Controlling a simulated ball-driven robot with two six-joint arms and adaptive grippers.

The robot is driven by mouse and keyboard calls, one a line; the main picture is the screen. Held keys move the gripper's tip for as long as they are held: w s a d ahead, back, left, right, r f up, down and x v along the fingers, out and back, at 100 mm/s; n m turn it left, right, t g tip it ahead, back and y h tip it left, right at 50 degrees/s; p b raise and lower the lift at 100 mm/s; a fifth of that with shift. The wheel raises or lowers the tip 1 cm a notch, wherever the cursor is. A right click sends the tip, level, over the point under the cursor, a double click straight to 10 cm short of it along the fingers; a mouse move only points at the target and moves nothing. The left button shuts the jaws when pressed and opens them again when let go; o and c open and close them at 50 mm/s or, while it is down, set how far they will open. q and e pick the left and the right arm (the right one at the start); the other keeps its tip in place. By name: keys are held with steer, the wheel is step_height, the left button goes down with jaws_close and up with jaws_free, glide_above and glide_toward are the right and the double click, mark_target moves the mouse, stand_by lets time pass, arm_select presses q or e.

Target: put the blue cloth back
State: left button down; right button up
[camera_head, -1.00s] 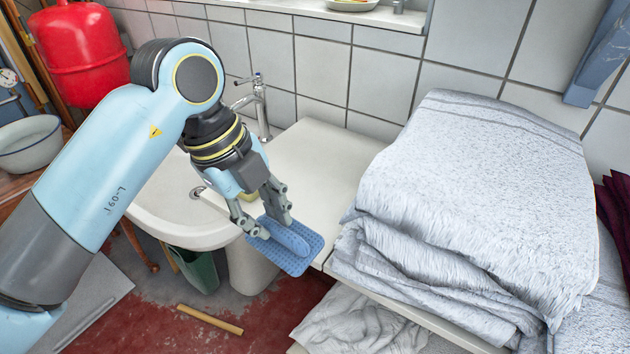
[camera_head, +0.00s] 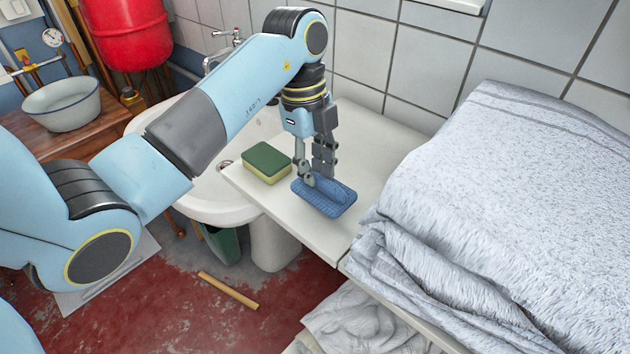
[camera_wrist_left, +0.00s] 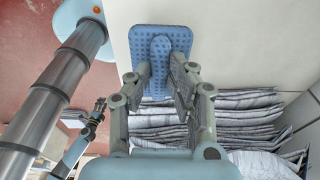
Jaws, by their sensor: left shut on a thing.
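The blue cloth (camera_head: 337,203) is at the white counter (camera_head: 368,152) beside the sink, next to a green and yellow sponge. My left gripper (camera_head: 316,182) points down and is shut on a raised fold in the cloth's middle. In the left wrist view the cloth (camera_wrist_left: 175,38) lies flat around that fold, between the fingertips (camera_wrist_left: 159,75). I cannot tell whether the cloth touches the counter or hangs just above it.
The sponge (camera_head: 267,162) lies left of the cloth. A tall stack of grey towels (camera_head: 500,170) stands close on the right. The sink (camera_head: 200,205) is at the left. A tiled wall (camera_head: 430,60) closes the back.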

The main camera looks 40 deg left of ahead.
arm_select(q)
step_height(320, 180, down, 3)
steer(key=shift+r, duration=0.1)
steer(key=shift+f, duration=0.35)
steer(key=c, duration=1.2)
jaws_free()
steer(key=shift+f, duration=0.1)
arm_select(e)
steer(key=shift+s+a+r, duration=0.1)
steer(key=shift+s+r, duration=0.05)
steer(key=shift+s, duration=0.45)
